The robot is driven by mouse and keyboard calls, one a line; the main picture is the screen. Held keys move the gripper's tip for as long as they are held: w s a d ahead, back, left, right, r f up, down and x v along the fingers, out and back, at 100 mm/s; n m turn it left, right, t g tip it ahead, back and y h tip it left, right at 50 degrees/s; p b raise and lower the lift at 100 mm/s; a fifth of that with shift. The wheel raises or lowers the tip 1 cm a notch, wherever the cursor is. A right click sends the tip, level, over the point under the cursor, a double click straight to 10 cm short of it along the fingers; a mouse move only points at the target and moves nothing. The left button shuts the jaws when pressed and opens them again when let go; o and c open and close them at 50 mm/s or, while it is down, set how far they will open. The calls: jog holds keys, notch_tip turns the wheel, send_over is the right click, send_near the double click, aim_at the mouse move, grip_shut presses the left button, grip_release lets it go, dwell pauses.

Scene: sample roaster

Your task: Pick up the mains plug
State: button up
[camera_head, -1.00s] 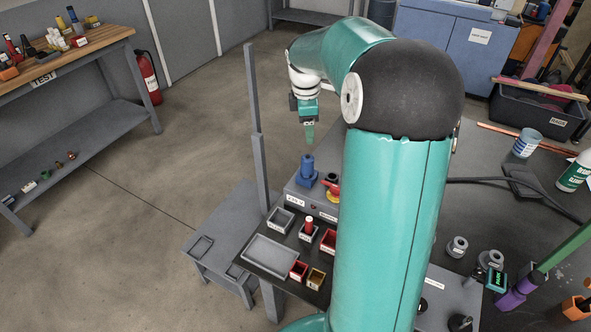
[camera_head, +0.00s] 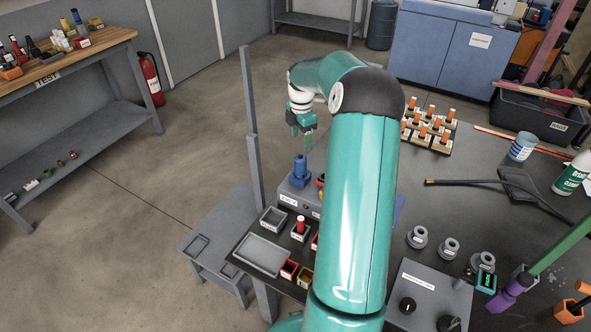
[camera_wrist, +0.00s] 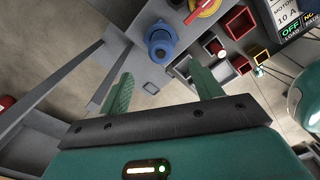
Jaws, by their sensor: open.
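In the wrist view the blue plug (camera_wrist: 160,44) sits at top centre, beyond the fingertips. My gripper (camera_head: 302,138) is above the plug in the head view, apart from it and pointing down. In the wrist view my gripper (camera_wrist: 160,82) has its two green fingers spread, with nothing between them. The lower part of the plug is hidden where it meets the box.
A red-and-yellow rotary switch (camera_wrist: 203,8) is on the same box, close beside the plug. Small trays (camera_head: 264,254) and red bins (camera_head: 289,270) lie in front. A grey post (camera_head: 253,150) rises left of the box.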

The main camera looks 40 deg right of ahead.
aim_at(301, 166)
notch_tip(301, 166, down, 8)
jog(key=shift+d+r, duration=0.15)
jog(key=shift+r, duration=0.05)
jog(key=f, duration=0.5)
jog(key=shift+a+f, duration=0.2)
jog(key=shift+f, duration=0.1)
jog(key=c, duration=1.1)
jog(key=shift+r, duration=0.1)
jog(key=shift+c, duration=0.5)
jog(key=shift+r, duration=0.15)
